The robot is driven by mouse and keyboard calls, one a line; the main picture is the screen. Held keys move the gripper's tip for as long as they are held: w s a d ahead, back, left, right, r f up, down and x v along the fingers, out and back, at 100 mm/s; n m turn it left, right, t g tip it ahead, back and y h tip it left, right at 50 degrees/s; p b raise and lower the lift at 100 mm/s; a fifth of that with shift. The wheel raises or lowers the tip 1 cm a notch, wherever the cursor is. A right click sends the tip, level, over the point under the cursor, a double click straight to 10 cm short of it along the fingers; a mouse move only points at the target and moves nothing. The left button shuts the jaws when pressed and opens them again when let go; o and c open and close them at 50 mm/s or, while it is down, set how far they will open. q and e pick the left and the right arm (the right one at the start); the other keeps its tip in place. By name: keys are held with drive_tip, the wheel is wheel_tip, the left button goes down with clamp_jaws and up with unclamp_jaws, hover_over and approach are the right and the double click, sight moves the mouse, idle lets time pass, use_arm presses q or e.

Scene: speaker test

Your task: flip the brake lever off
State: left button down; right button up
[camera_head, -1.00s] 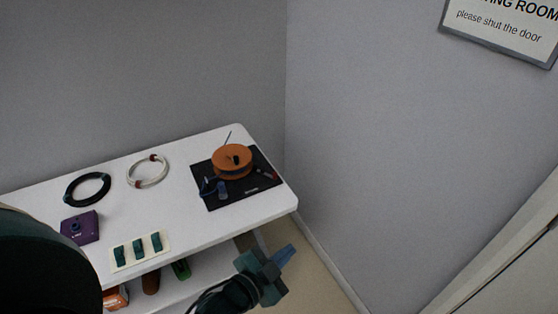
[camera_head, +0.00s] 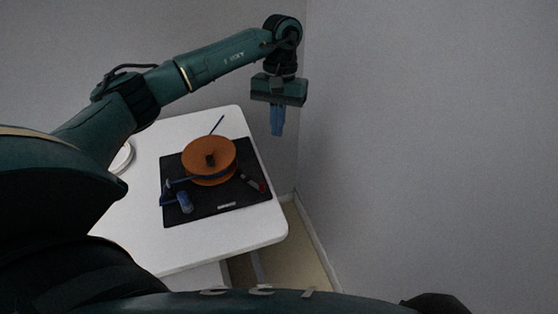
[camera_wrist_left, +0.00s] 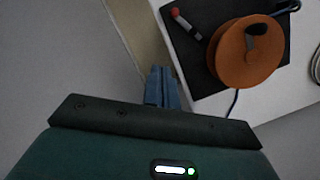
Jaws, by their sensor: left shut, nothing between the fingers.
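On a black board (camera_head: 236,209) at the table's far right end sits an orange spool (camera_head: 196,170) with a dark hub and blue cable. Right of the spool is a small grey piece with a red tip (camera_head: 262,187), which looks like the brake lever; it also shows in the left wrist view (camera_wrist_left: 185,22). Whether it is on or off I cannot tell. My left gripper (camera_head: 277,133) is shut and empty, pointing down, above and beyond the board's right far corner. Its blue fingers show in the left wrist view (camera_wrist_left: 161,72), apart from the lever and spool. My right gripper is not in view.
A small blue cylinder (camera_head: 185,203) is at the board's front left. A white cable coil (camera_head: 123,157) is partly hidden behind my left arm. The white table (camera_head: 205,240) is bare in front of the board. Grey walls stand close behind and right.

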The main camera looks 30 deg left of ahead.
sight(255, 182)
use_arm(q)
drive_tip(key=shift+s+d+f+p, duration=0.1)
drive_tip(key=shift+s+f+p, duration=0.3)
drive_tip(key=shift+s+f, duration=0.9)
drive_tip(key=shift+s+d+f+p, duration=0.1)
drive_tip(key=shift+s+f+p, duration=0.5)
drive_tip(key=shift+f, duration=1.2)
drive_tip(key=shift+s+d+f+p, duration=0.1)
drive_tip(key=shift+s+f+p, duration=0.1)
drive_tip(key=shift+s+f, duration=1.2)
